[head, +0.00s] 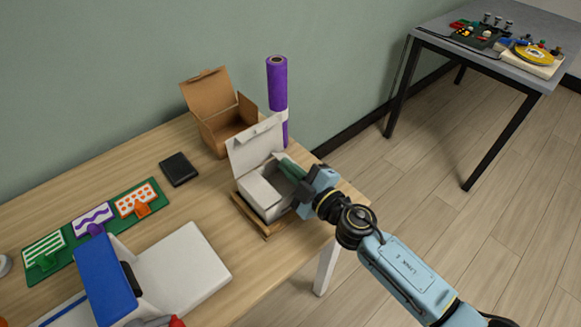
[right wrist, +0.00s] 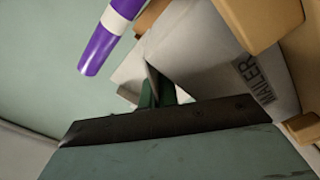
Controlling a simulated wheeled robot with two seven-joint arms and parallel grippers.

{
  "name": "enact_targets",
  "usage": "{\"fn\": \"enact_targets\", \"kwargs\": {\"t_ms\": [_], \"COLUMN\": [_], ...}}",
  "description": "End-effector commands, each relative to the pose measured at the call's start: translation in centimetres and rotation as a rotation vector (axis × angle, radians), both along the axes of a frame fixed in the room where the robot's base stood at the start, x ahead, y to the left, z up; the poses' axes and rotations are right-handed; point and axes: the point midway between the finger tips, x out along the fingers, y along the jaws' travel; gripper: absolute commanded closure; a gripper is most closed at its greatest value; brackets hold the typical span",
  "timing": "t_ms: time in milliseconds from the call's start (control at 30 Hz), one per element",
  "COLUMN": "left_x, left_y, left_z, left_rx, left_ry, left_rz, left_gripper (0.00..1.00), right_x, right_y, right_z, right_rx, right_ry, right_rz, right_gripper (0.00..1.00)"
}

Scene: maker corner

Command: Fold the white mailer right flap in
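The white mailer (head: 264,190) is a small box with its lid (head: 254,147) standing up at the back. It sits in a shallow wooden tray (head: 247,216). Its printed wall shows close up in the right wrist view (right wrist: 215,55). My right gripper (head: 284,162) reaches in from the right, over the mailer's right side. Its green fingers look close together, beside a white panel in the right wrist view (right wrist: 131,70). My gripper covers much of the right flap, so contact with it is unclear. My left gripper is out of view.
An open brown box (head: 225,124) and a purple roll (head: 277,85) with a white band stand behind the mailer. A black wallet-like item (head: 178,169), a green mat (head: 100,225) with cards and a blue-and-white device (head: 105,280) lie left. The table's right edge is close.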

Motion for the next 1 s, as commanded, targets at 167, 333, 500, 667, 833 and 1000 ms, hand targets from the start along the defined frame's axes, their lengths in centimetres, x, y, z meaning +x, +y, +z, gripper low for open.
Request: {"fn": "enact_targets", "kwargs": {"t_ms": [167,333,500,667,833,1000], "left_x": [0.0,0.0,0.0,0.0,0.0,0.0], "left_y": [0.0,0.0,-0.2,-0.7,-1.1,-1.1], "left_z": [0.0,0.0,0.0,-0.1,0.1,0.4], "left_rx": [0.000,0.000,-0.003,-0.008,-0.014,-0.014], "left_ry": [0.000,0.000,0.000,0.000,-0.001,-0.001], "left_rz": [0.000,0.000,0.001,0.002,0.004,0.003], "left_gripper": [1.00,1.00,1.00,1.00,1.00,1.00], "right_x": [0.0,0.0,0.0,-0.1,0.0,0.3], "right_y": [0.0,0.0,0.0,0.0,-0.1,-0.5], "right_z": [0.0,-0.1,-0.1,-0.1,0.1,0.7], "right_rx": [0.000,0.001,0.000,0.003,0.046,0.148], "right_ry": [0.001,0.002,0.003,0.005,0.036,0.110], "right_rz": [-0.001,0.000,0.000,0.000,0.000,0.000], "right_gripper": [0.78,0.76,0.76,0.76,0.76,0.76]}}
